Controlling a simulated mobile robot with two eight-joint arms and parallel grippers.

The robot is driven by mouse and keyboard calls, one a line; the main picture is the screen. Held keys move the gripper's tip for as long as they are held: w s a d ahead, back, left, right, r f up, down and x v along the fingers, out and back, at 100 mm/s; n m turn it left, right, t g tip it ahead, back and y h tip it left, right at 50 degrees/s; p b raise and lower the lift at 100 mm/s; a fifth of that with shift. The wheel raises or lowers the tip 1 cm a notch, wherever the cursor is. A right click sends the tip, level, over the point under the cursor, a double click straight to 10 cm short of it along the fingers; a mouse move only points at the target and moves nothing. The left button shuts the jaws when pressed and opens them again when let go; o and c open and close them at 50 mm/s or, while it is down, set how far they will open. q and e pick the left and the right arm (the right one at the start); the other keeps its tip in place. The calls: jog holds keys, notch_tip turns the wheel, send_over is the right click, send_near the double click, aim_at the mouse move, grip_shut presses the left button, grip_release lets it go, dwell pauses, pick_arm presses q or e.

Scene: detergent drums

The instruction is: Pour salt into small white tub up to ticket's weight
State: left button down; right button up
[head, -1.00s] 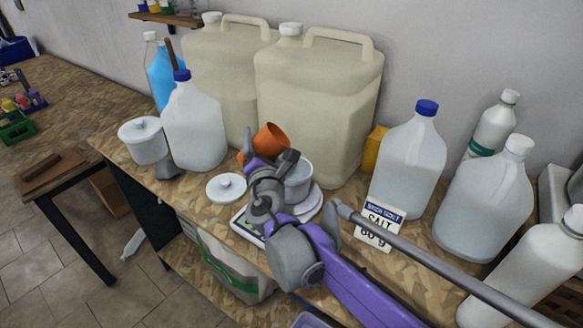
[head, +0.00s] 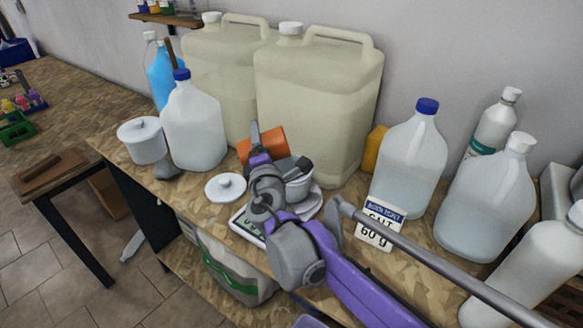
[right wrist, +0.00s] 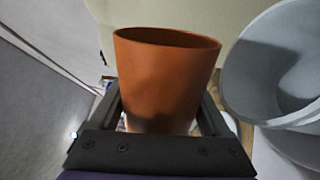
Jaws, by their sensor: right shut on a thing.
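My right gripper (head: 262,150) is shut on an orange cup (head: 264,144), which is tilted beside and above the small white tub (head: 299,187). The cup also shows between the fingers in the right wrist view (right wrist: 165,80), with the tub (right wrist: 280,75) to its right. The cup's contents cannot be seen. The tub stands open on a scale (head: 247,228), partly hidden by my arm; its display is too small to read. My left gripper is not in view.
A white lid (head: 225,187) lies left of the scale. A lidded white pot (head: 142,142) stands farther left. Large cream canisters (head: 318,105) stand behind, and clear jugs (head: 408,160) to the right. A grey rod (head: 440,260) crosses the front right.

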jog(key=shift+r+m, duration=0.3)
jog(key=shift+r, duration=0.2)
jog(key=shift+w+d+p, duration=0.1)
jog(key=shift+p, duration=0.45)
jog(key=shift+w+d+f+m+p, duration=0.2)
jog(key=shift+m+p, duration=0.15)
jog(key=shift+m, duration=0.35)
jog(key=shift+s+f+m, duration=0.1)
jog(key=shift+s+m, duration=0.15)
jog(key=shift+m, duration=0.15)
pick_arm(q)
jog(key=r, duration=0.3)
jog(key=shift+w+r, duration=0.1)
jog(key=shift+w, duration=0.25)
pick_arm(e)
jog(key=shift+w+f, duration=0.1)
jog(key=shift+w+p, duration=0.1)
jog(key=shift+p, duration=0.25)
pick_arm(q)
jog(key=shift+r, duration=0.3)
pick_arm(e)
jog(key=shift+d, duration=0.1)
jog(key=shift+m, duration=0.3)
pick_arm(q)
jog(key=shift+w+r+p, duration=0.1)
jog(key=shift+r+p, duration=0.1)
jog(key=shift+p, duration=0.15)
